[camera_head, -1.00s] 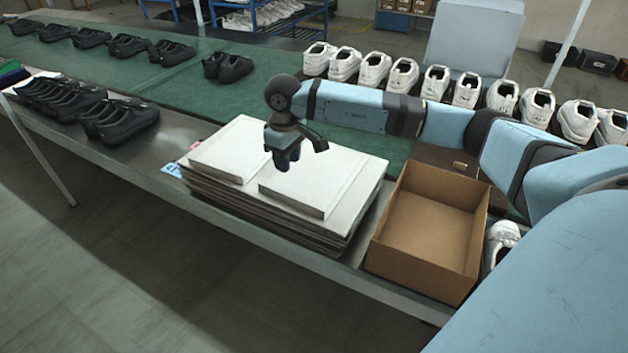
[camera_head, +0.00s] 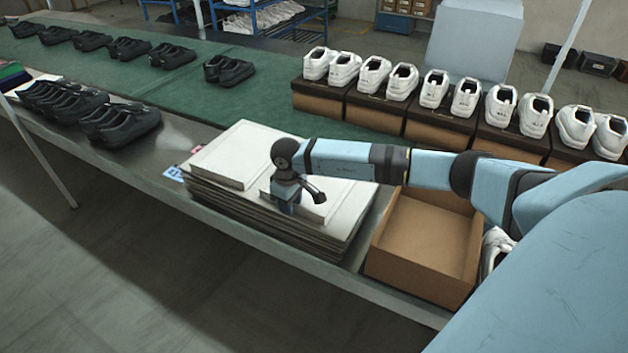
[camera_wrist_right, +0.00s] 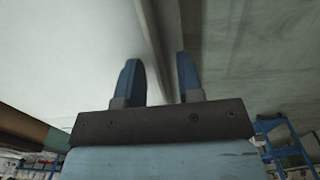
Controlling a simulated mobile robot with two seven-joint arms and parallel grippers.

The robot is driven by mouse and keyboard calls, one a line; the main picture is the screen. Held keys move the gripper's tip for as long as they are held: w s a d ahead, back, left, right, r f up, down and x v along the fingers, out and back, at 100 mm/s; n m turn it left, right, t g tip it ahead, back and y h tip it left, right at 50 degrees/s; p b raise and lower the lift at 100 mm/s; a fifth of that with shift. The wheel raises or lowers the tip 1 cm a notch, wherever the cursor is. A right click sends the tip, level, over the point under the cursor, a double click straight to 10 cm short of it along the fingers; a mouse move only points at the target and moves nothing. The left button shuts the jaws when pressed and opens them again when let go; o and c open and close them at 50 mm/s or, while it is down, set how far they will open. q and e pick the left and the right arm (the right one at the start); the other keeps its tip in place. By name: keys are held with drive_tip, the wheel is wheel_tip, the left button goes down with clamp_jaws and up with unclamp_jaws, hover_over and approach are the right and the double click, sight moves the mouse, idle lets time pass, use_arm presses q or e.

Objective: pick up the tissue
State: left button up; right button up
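Two flat white stacks, which look like the tissue, lie side by side on a pile of large flat sheets (camera_head: 265,222). The left white stack (camera_head: 225,160) is fully in view. The right white stack (camera_head: 318,212) is partly hidden by my right arm. My right gripper (camera_head: 287,207) points down over the front left part of the right stack. In the right wrist view its two blue fingers (camera_wrist_right: 159,78) stand apart with nothing between them. A white surface (camera_wrist_right: 60,60) fills the left of that view, and its edge runs behind the fingers. I cannot tell whether they touch it. My left gripper is out of view.
An open, empty cardboard box (camera_head: 430,240) stands right of the pile, with a white shoe (camera_head: 495,245) beside it. Several white shoes on brown boxes (camera_head: 430,125) line the back. Black shoes (camera_head: 120,122) stand at left. The table's front edge is close to the pile.

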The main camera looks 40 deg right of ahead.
drive_tip(key=shift+f, duration=0.1)
clamp_jaws()
idle(0.3)
